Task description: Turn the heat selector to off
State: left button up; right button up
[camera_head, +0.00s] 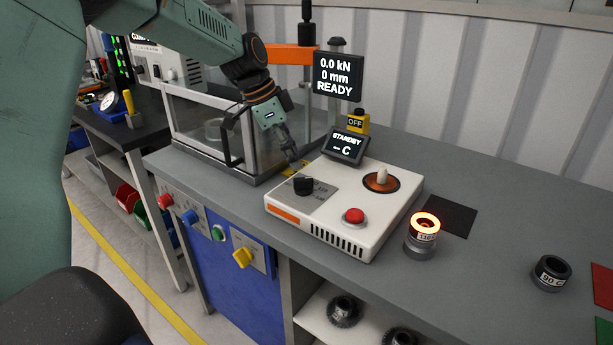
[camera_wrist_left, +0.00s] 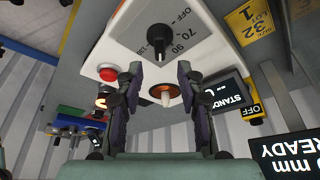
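The heat selector is a black knob (camera_head: 303,185) on a grey plate at the left of the white heater box (camera_head: 330,231). In the left wrist view the knob (camera_wrist_left: 160,42) has the marks OFF, 70, 90 and 130 beside it; I cannot tell for sure which one it points at. My left gripper (camera_head: 292,161) hangs just behind and above the knob. In the left wrist view its two fingers (camera_wrist_left: 158,75) are spread with nothing between them, and the knob lies beyond their tips. A small display (camera_head: 346,146) reads STANDBY and - C. My right gripper is not in view.
A red button (camera_head: 354,216) and an orange disc with a pale cone (camera_head: 381,182) are on the box. A glowing ring (camera_head: 424,226) stands to its right. A clear-walled press (camera_head: 225,130) stands behind left. The bench right of the box is mostly free.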

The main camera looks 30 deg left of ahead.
aim_at(302, 178)
pick_arm(q)
jog(key=x, duration=0.3)
jog(key=b+x, duration=0.1)
jog(key=x, duration=0.2)
jog(key=shift+a+f, duration=0.15)
jog(key=shift+f, duration=0.25)
jog(key=shift+s+a, duration=0.1)
jog(key=shift+s, duration=0.15)
jog(key=shift+c, duration=0.3)
jog(key=shift+w, duration=0.25)
jog(key=c, duration=0.6)
grip_shut()
